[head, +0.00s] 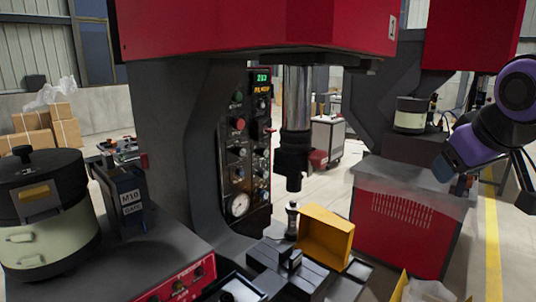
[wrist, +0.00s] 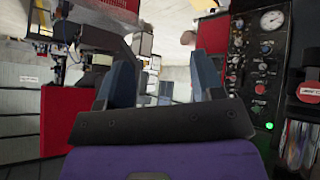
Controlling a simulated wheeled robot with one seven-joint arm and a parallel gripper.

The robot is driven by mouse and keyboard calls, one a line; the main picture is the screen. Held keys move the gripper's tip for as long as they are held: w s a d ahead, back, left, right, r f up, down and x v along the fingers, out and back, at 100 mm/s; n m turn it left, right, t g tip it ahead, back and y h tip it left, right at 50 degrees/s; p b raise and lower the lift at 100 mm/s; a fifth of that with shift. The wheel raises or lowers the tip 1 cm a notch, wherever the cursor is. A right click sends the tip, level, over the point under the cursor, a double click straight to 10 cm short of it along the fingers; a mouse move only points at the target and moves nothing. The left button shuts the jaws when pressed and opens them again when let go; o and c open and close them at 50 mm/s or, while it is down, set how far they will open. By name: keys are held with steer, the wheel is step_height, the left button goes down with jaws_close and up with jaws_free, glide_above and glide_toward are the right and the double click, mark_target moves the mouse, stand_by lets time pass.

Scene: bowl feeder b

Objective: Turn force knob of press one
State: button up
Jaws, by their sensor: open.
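The nearer press has a dark upright control panel (head: 248,165) with a green number display (head: 262,77) at its top. Several small knobs and buttons, one red (head: 239,124), run down it, with a round gauge (head: 238,204) at the bottom. I cannot read which knob is the force knob. My gripper (wrist: 166,75) is open and empty in the wrist view, with two blue-grey fingers apart. That view looks upside down; a similar panel (wrist: 257,75) and gauge (wrist: 272,20) stand right of the fingers, not between them. In the head view my purple arm is far right, away from the panel.
The dark press ram (head: 293,150) hangs right of the panel, above a fixture and an open yellow bin (head: 325,237). A bowl feeder (head: 42,215) and an M10 box (head: 125,200) stand left. A second red press (head: 410,215) is behind. Floor shows between the presses.

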steer(key=w+a+n+t+y, duration=0.15)
steer(key=w+a+n, duration=0.25)
steer(key=w, duration=0.9)
steer(key=n+t+y, duration=0.3)
steer(key=n+y, duration=0.4)
steer(key=n, duration=0.2)
glide_toward(266, 153)
steer(key=s+d+r, duration=0.3)
steer(key=d+r, duration=0.1)
steer(key=d, duration=0.7)
steer(key=w+a+f+n+y, duration=0.4)
steer(key=a+f+y, duration=0.2)
steer(key=a+f, duration=0.15)
steer(key=shift+g, duration=0.35)
steer(key=x, duration=1.1)
steer(key=shift+r, duration=0.25)
steer(key=shift+s, duration=0.1)
steer(key=c, duration=0.9)
